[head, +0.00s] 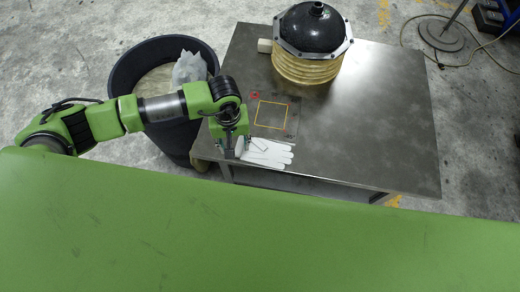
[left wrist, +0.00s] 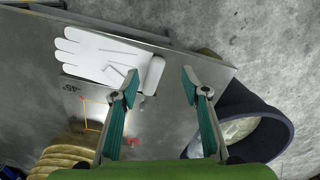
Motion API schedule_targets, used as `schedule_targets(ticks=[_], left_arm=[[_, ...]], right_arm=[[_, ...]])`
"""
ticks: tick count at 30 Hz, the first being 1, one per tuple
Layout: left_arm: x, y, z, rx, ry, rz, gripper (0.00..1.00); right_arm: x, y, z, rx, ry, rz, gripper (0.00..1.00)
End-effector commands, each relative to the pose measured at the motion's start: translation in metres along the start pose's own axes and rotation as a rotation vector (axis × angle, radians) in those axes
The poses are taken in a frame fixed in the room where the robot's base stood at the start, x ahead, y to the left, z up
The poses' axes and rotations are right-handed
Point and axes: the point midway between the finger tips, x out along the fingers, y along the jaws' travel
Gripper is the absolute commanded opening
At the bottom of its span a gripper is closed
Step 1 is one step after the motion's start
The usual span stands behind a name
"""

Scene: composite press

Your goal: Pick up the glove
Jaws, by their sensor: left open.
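The white glove (head: 268,153) lies flat near the front left edge of the metal table (head: 390,120). In the left wrist view the glove (left wrist: 92,52) has its fingers pointing left and its cuff near my gripper. My left gripper (head: 236,150) is at the cuff end of the glove in the head view. In the left wrist view my left gripper (left wrist: 160,82) is open, with one finger beside the cuff and nothing held between the fingers. I cannot tell whether that finger touches the glove. My right gripper is not in view.
A yellow-outlined square (head: 272,115) is marked on the table behind the glove. A black dome on a ribbed tan base (head: 306,68) stands at the back. A dark bin (head: 122,75) with a plastic bag stands left of the table. The table's right side is clear.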

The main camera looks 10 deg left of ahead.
Motion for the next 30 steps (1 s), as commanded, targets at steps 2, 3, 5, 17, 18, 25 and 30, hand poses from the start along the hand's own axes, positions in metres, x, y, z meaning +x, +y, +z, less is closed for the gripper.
schedule_targets(ticks=[2,3,5,17,18,25,30], left_arm=[[0.007,0.001,0.003,-0.002,-0.005,-0.002,0.42],[0.013,0.002,0.004,-0.002,-0.006,-0.003,0.42],[0.021,0.003,0.005,-0.002,-0.006,-0.002,0.42],[0.049,0.004,0.003,-0.001,-0.002,0.0,0.42],[0.049,0.004,0.003,-0.001,-0.002,0.0,0.42],[0.049,0.004,0.003,-0.001,-0.002,0.0,0.0],[0.048,0.004,0.003,-0.002,-0.001,0.0,0.0]], right_arm=[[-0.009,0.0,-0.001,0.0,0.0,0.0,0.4],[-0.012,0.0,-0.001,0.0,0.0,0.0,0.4],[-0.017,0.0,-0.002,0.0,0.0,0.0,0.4],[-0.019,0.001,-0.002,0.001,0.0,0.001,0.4],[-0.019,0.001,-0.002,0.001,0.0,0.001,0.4],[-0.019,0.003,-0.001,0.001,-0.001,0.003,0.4],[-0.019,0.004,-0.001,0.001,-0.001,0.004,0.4]])
